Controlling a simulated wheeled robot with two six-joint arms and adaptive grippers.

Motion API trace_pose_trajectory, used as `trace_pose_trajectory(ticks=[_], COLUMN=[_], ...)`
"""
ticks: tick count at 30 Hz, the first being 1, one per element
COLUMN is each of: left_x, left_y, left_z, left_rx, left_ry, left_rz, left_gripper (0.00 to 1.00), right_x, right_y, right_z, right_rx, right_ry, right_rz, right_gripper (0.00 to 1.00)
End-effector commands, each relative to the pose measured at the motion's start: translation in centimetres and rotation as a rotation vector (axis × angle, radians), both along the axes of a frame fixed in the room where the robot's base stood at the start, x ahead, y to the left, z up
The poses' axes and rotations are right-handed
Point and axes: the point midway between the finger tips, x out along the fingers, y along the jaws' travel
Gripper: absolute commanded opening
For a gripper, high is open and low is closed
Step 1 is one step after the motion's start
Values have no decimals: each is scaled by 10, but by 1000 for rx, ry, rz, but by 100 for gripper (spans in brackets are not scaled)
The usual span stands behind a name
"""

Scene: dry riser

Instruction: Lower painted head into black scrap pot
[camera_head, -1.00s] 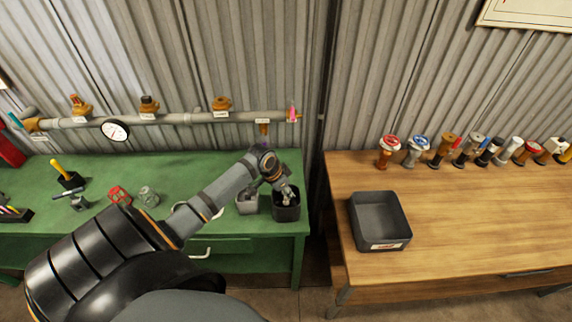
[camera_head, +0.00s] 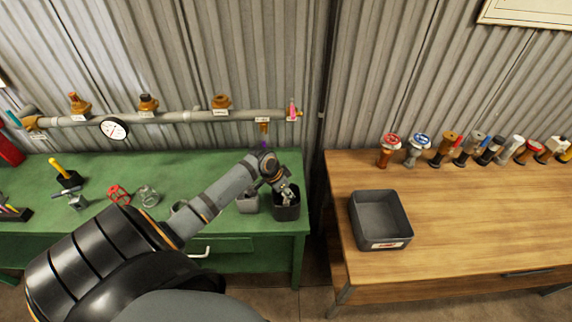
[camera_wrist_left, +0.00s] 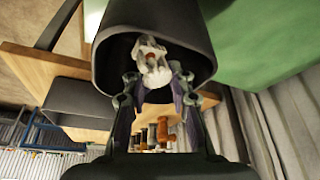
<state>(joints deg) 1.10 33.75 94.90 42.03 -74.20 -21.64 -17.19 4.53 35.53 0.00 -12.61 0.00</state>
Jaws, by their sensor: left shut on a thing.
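The black scrap pot (camera_head: 287,213) stands at the right end of the green bench. In the left wrist view the pot (camera_wrist_left: 112,50) is large, and I look into its mouth. My left gripper (camera_head: 287,192) is at the pot's mouth, pointing down. In the wrist view its fingers (camera_wrist_left: 156,82) are shut on the painted head (camera_wrist_left: 153,62), a small whitish piece with a reddish spot. The head shows against the dark inside of the pot. I cannot tell how deep it is or whether it touches the pot. My right gripper is not in view.
A grey pot (camera_head: 248,203) stands just left of the black one. A pipe (camera_head: 180,117) with fittings and a gauge (camera_head: 114,129) runs above the bench. A dark tray (camera_head: 381,243) and a row of valves stand on the wooden table (camera_head: 470,225) at right, across a gap.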

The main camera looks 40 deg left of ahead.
Motion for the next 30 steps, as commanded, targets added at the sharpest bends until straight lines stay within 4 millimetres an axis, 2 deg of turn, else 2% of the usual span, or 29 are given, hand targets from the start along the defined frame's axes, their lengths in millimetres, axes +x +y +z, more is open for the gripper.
trace_pose_trajectory(ticks=[30], left_x=[0], left_y=[0], left_z=[-16], left_rx=[0], left_ry=[0], left_rz=[0], left_gripper=[0], right_x=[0], right_y=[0], right_z=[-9], right_rx=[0], right_ry=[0], right_rz=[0], right_gripper=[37])
